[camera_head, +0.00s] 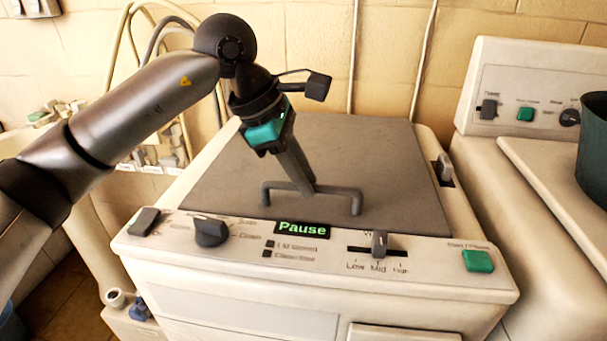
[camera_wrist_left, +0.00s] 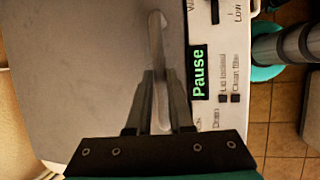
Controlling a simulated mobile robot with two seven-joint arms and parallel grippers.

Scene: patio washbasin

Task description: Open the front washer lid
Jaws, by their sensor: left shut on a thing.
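The front washer (camera_head: 225,290) stands in the middle of the head view, with its flat dark grey lid (camera_head: 350,150) lying closed on top. A grey bar handle (camera_head: 345,192) rises near the lid's front edge. My left gripper (camera_head: 308,188) reaches down from the upper left and is shut on the handle. In the left wrist view, the fingers of the left gripper (camera_wrist_left: 160,100) close around the handle (camera_wrist_left: 156,40). The washer's display (camera_head: 302,229) reads "Pause". My right gripper is in neither view.
The front panel carries a dark knob (camera_head: 210,231), a slider (camera_head: 379,243) and a green button (camera_head: 478,260). A second machine (camera_head: 530,90) stands at the right with a dark green container (camera_head: 593,150) on it. Hoses and a tiled wall are behind.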

